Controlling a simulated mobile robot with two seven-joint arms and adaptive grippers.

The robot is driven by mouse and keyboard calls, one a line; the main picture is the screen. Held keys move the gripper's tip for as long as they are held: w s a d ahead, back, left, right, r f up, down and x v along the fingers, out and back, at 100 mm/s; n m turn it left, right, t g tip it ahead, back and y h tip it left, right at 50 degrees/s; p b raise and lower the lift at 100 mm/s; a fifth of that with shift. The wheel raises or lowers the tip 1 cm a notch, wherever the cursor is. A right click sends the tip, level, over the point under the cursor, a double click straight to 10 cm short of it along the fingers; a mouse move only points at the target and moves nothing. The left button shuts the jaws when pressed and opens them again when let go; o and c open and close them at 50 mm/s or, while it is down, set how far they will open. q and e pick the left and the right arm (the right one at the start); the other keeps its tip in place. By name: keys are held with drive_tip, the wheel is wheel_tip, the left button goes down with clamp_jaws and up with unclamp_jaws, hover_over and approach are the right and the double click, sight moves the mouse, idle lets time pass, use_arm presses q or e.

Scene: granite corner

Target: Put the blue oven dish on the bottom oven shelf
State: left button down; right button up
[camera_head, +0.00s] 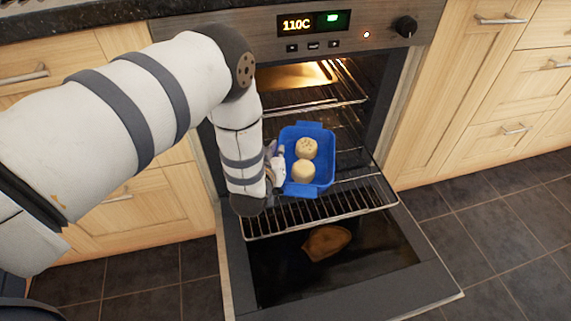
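The blue oven dish (325,176) holds two round, pale pieces of food. It shows over the inner part of the lower oven shelf (350,202), a wire rack that sticks out above the lowered door. My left gripper (277,160) is at the dish's left wall and looks shut on it, though my forearm partly hides the fingers. I cannot tell whether the dish's base touches the rack. My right gripper is not in view.
The oven door (410,250) is folded down, with a brown patch on its glass. An upper rack (315,105) is inside the oven, below a lit area. The display (313,24) reads 110C. Wooden cabinets (455,100) flank the oven. The tiled floor at right is clear.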

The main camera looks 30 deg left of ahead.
sight(286, 151)
use_arm(q)
drive_tip(key=w+f, duration=0.1)
drive_tip(key=w+f+b, duration=0.1)
drive_tip(key=f, duration=0.1)
drive_tip(key=shift+w+d, duration=0.2)
drive_tip(key=shift+w, duration=0.15)
wheel_tip(286, 151, down, 3)
drive_tip(key=shift+f+b, duration=0.1)
drive_tip(key=shift+b, duration=0.45)
drive_tip(key=c, duration=1.8)
unclamp_jaws()
